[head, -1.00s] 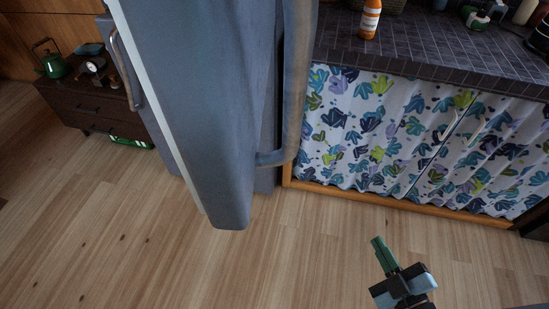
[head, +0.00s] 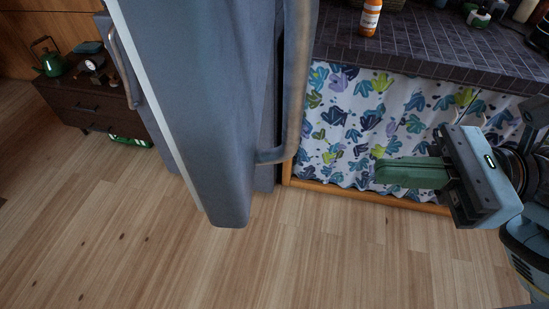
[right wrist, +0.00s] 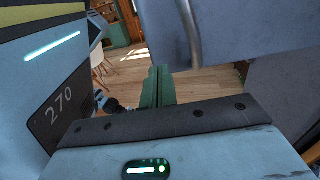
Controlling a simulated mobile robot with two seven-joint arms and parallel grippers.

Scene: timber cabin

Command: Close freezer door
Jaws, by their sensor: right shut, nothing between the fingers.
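A grey-blue refrigerator door (head: 190,110) stands open toward me in the head view, its pale edge strip facing left. A long curved handle (head: 295,95) runs down its right side. A second handle (head: 122,65) shows farther left; I cannot tell which door is the freezer's. My right gripper (head: 380,171) has green fingers, shut and empty, pointing left toward the door, with a gap between. In the right wrist view, the fingers (right wrist: 157,86) point at the floor gap below a grey-blue panel (right wrist: 250,25) with a handle (right wrist: 190,35). My left gripper is out of view.
A tiled counter (head: 430,40) with an orange bottle (head: 369,18) and a patterned curtain (head: 345,125) stands at the right. A low dark cabinet (head: 85,110) with a green kettle (head: 48,60) is at the left. The wooden floor (head: 200,260) in front is clear.

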